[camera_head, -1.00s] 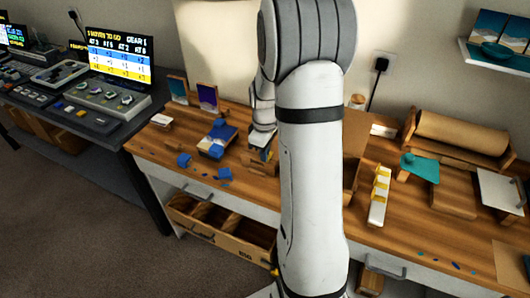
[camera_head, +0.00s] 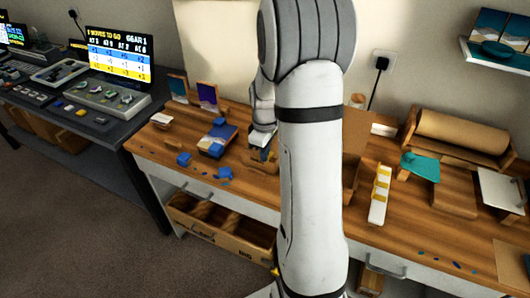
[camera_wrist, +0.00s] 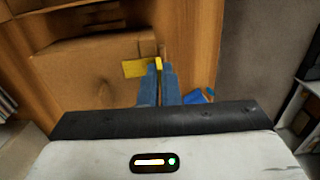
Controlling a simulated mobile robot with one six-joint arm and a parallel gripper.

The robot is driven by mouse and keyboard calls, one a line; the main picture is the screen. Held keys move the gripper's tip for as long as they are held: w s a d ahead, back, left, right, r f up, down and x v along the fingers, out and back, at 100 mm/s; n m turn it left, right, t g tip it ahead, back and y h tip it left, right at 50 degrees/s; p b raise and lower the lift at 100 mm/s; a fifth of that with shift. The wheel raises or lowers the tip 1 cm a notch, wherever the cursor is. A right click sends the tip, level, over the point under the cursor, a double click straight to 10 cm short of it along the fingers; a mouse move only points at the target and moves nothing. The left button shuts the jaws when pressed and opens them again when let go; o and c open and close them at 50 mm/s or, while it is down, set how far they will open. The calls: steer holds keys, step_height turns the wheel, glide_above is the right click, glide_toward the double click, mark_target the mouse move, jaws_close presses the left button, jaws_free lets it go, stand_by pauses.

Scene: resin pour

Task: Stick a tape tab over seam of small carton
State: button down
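The small carton (camera_wrist: 90,75) is a brown box filling the left of the wrist view. In the head view, my arm hides most of that area. My gripper (camera_wrist: 158,72) has blue fingers close together at the carton's right end, with a thin yellow tape tab (camera_wrist: 158,62) pinched between their tips. A flat yellow patch (camera_wrist: 136,68) lies against the carton face just left of the fingers; I cannot tell whether it joins the pinched piece. In the head view my gripper (camera_head: 262,152) is low over the bench. A white strip (camera_head: 378,207) carries several yellow tabs.
The wooden bench (camera_head: 420,235) holds a brown paper roll (camera_head: 460,131), a teal piece (camera_head: 421,166) and a blue-topped block (camera_head: 217,140). A brown panel (camera_head: 354,150) stands partly behind my arm. A blue scrap (camera_wrist: 196,97) lies right of my fingers.

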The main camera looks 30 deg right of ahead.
steer(key=c, duration=1.6)
jaws_free()
steer(key=shift+r, duration=0.1)
steer(key=shift+r+p, duration=2.75)
steer(key=shift+r, duration=1.2)
